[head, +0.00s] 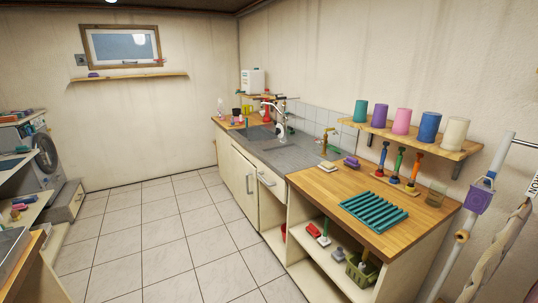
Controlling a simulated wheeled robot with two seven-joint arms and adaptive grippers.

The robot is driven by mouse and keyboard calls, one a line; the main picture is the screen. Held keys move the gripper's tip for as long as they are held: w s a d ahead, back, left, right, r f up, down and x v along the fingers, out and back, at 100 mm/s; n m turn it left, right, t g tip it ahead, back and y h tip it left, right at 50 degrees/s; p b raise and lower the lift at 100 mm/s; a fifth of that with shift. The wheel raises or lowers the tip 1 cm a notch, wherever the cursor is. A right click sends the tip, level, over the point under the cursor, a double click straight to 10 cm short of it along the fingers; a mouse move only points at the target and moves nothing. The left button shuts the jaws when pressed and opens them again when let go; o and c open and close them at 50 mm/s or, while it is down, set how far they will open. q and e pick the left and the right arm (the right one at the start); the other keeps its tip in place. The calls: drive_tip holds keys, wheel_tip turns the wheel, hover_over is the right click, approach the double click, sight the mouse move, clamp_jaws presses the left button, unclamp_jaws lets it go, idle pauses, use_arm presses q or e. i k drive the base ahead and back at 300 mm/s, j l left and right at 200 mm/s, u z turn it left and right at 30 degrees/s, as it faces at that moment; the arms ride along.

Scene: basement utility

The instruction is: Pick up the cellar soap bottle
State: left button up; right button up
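No bottle is clear enough for me to name it surely as the cellar soap bottle. A small pale bottle-like item (220,107) stands at the far left end of the sink counter. A red item (266,112) stands behind the sink, also too small to identify. A white upright item (281,127) stands near the sink's middle, close to a tap, and its shape is unclear. Neither of my grippers is in view.
The counter (310,182) runs along the right wall with the grey sink (262,143). A teal drying rack (373,211) lies at its near end. Several coloured cups sit on a wall shelf (461,149). A washing machine (47,160) stands left. The tiled floor (165,235) between is clear.

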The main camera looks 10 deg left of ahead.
sight(222, 113)
drive_tip(key=i+j+u, duration=0.6)
drive_tip(key=i+u, duration=0.15)
drive_tip(key=i, duration=0.2)
drive_tip(key=i+j+u, duration=0.1)
drive_tip(key=i+u, duration=0.3)
drive_tip(key=i, duration=2.45)
drive_tip(key=i+j, duration=0.1)
drive_tip(key=i, duration=0.65)
drive_tip(key=i+z, duration=0.2)
drive_tip(key=i, duration=0.2)
drive_tip(key=i+j+z, duration=0.2)
drive_tip(key=i, duration=0.15)
drive_tip(key=i+j+z, duration=0.2)
drive_tip(key=i+z, duration=0.2)
drive_tip(key=i+j+z, duration=0.25)
drive_tip(key=z, duration=0.2)
drive_tip(key=i+j, duration=0.05)
